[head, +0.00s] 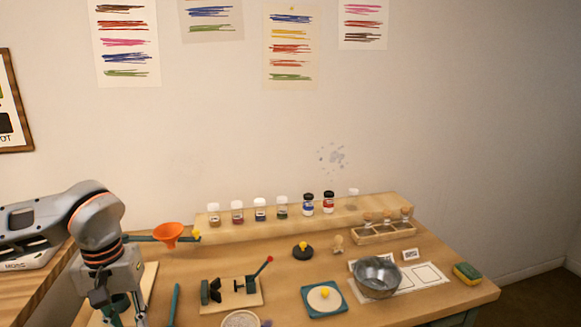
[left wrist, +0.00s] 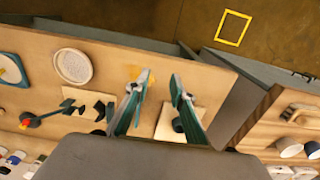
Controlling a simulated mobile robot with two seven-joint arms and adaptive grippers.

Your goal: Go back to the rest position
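My left gripper (head: 127,316) points down at the table's left front, over a pale board (head: 150,283). In the left wrist view its two teal fingers (left wrist: 161,80) stand apart with nothing held between them. The pale board (left wrist: 194,112) shows below them with a dark round piece on it, partly hidden by a finger. A teal stick (head: 174,304) lies to the right of the gripper in the head view. My right gripper is in neither view.
An orange funnel (head: 168,233) stands behind the gripper. A clamp board (head: 231,296), a teal-edged scale (head: 324,299), a metal bowl (head: 377,277) and a sponge (head: 467,273) lie to the right. A wooden rack (head: 345,212) with several jars runs along the back.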

